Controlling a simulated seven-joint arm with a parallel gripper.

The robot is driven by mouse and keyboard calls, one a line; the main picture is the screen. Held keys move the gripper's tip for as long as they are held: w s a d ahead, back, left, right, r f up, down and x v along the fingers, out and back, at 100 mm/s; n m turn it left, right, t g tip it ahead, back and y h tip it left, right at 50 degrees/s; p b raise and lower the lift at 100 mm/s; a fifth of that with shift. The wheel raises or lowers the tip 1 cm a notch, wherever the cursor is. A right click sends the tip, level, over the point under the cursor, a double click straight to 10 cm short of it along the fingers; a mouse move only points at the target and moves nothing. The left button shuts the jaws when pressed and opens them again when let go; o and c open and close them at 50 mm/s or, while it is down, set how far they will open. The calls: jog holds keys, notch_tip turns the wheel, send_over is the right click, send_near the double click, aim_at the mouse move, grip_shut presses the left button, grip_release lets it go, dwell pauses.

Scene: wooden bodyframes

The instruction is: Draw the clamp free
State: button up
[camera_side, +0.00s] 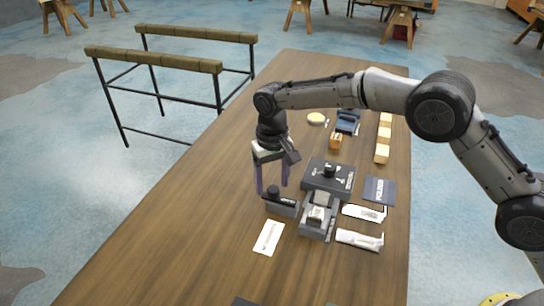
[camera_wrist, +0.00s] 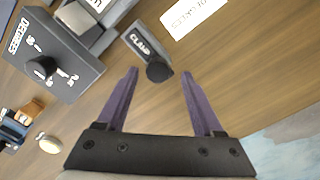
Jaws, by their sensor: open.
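The clamp (camera_side: 283,207) is a small dark grey block with a round black knob. It lies beside a grey fixture (camera_side: 318,218); I cannot tell whether the two touch. In the wrist view the clamp (camera_wrist: 140,42) shows its CLAMP lettering, and its knob is at the end nearest my gripper. My gripper (camera_side: 272,187) points down with its two purple fingers apart, just above the knob end. In the wrist view my gripper (camera_wrist: 160,73) is open and empty, and the knob shows between the fingertips. The fixture's grey part (camera_wrist: 88,20) is cut off at the top.
A dark box with a dial (camera_side: 328,176), marked DEGREES in the wrist view, stands behind the fixture. White packets (camera_side: 360,238) and a dark booklet (camera_side: 380,191) lie to the right. Wooden blocks (camera_side: 383,145) stand farther back. A white card (camera_side: 268,237) lies in front. The table's left is clear.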

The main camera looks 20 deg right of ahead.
aim_at(273, 189)
notch_tip(273, 189, up, 12)
dwell(0.4)
jog(key=shift+d, duration=0.1)
